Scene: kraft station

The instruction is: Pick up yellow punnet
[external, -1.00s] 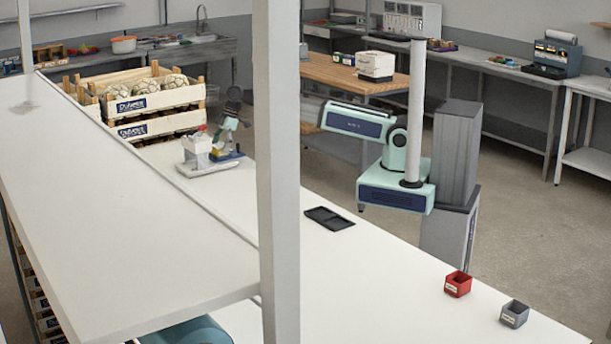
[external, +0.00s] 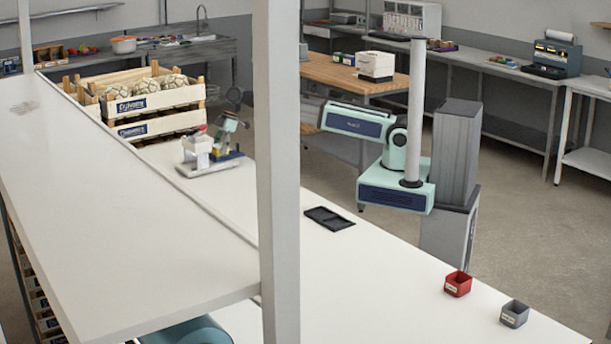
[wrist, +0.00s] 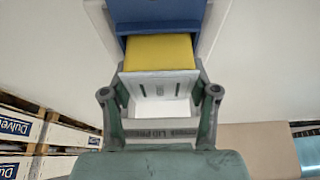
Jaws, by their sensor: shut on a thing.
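The yellow punnet (wrist: 158,53) shows in the wrist view as a yellow top face at the upper middle. Its far edge lies under or against a blue block (wrist: 160,14). A pale slotted face shows just below the yellow; I cannot tell whether it is part of the punnet. My gripper (wrist: 160,72) has a finger at each side and is shut on the punnet. The fingertips are partly hidden. In the external view a small bench machine (external: 212,150) with white, blue and greenish parts stands on the white bench; the punnet is not distinguishable there.
Crates with round produce (external: 150,100) stand at the bench's far end. A black tray (external: 329,218), a red bin (external: 458,284) and a grey bin (external: 514,314) sit on the bench. A white post (external: 278,180) and a raised shelf (external: 110,190) block part of the view.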

